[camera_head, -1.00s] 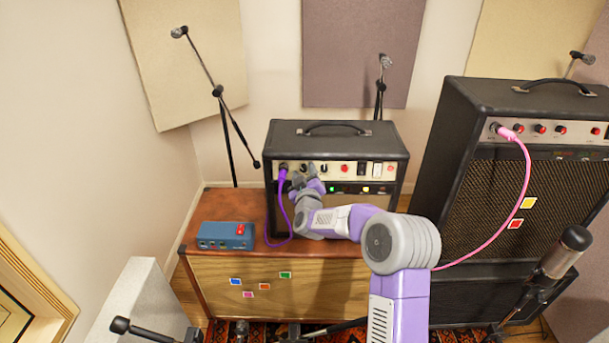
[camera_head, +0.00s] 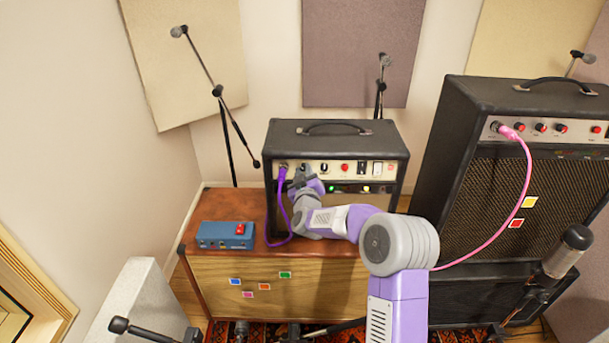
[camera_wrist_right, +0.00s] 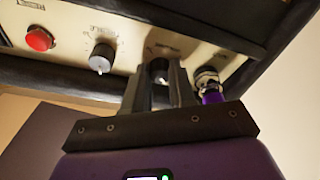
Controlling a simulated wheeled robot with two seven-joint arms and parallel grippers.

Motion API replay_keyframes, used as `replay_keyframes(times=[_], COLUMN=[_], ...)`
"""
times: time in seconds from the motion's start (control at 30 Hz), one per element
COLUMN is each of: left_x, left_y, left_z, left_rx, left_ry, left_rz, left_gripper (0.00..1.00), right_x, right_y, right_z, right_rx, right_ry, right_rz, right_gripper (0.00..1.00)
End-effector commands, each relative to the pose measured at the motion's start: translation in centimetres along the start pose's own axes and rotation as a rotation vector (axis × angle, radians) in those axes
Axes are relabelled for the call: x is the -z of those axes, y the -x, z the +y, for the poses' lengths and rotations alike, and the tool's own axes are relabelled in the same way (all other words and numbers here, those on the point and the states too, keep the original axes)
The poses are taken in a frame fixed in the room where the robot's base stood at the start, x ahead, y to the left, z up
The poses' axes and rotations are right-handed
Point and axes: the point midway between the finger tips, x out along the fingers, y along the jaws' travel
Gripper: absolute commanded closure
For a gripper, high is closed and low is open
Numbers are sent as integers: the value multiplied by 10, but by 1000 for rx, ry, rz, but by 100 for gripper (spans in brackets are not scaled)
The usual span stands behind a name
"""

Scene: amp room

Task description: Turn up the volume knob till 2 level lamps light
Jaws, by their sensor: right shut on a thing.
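The small black amp (camera_head: 390,150) stands on the wooden cabinet, with a cream panel of knobs along its front. My right gripper (camera_head: 303,172) is at the left part of this panel. In the right wrist view its two dark fingers (camera_wrist_right: 160,78) are shut on a small dark knob (camera_wrist_right: 158,66), mostly hidden between them. A grey knob (camera_wrist_right: 102,58) with a white mark and a red button (camera_wrist_right: 40,40) are beside it, clear of the fingers. A row of level lamps (camera_head: 349,188) sits below the panel; green and yellow ones show, but how many are lit is unclear.
A purple plug (camera_wrist_right: 210,90) and its cable (camera_head: 284,215) are close beside the fingers. A blue pedal box (camera_head: 225,235) with a red switch sits on the cabinet (camera_head: 340,245). A taller amp (camera_head: 520,95) with a pink cable stands at right. Microphone stands are around.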

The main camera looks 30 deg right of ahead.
Motion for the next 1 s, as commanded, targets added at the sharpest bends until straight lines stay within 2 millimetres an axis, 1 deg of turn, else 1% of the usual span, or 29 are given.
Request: replay_keyframes(times=[0.1, 0.4, 0.7, 1.0], left_x=[0, 1, 1, 1], left_y=[-9, -24, -31, -33], left_z=[-3, -9, -12, -12], left_rx=[0, 0, 0, 0], left_ry=[0, 0, 0, 0], left_rz=[0, 0, 0, 0], left_gripper=[100, 100, 100, 100], right_x=[-1, -1, 1, 1], right_y=[0, 0, 0, 0], right_z=[-2, -4, -4, -4], right_rx=[-17, -71, -117, -140], right_ry=[-74, -313, -515, -619], right_rz=[0, -8, -15, -19], right_gripper=[100, 100, 100, 100])
